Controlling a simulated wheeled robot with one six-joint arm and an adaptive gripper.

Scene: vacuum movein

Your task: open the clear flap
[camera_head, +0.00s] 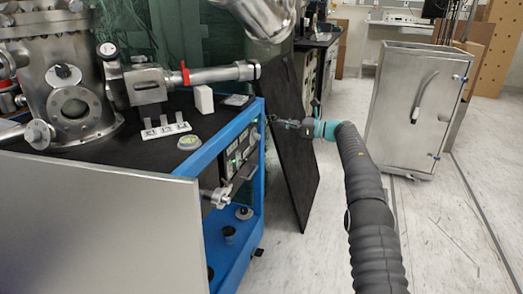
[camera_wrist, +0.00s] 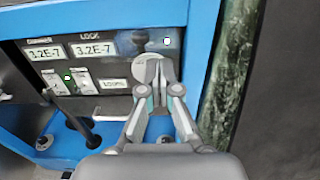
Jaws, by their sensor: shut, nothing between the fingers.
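My gripper (camera_wrist: 158,66) is shut and empty, with its fingertips together in front of the instrument panel (camera_wrist: 60,75) of the blue-framed cart. A pale round disc (camera_wrist: 145,68) on the panel shows just behind the fingertips and is partly hidden by them. I cannot clearly make out a clear flap there, or tell whether the fingertips touch anything. In the head view my gripper (camera_head: 276,121) is at the cart's right front corner, beside the panel (camera_head: 240,150).
The blue frame (camera_wrist: 203,60) edges the panel on the right. A dark upright board (camera_head: 290,145) stands behind my gripper. A valve fitting (camera_head: 218,195) and a grey sheet (camera_head: 110,225) are at the cart's front. Open floor (camera_head: 310,245) lies to the right.

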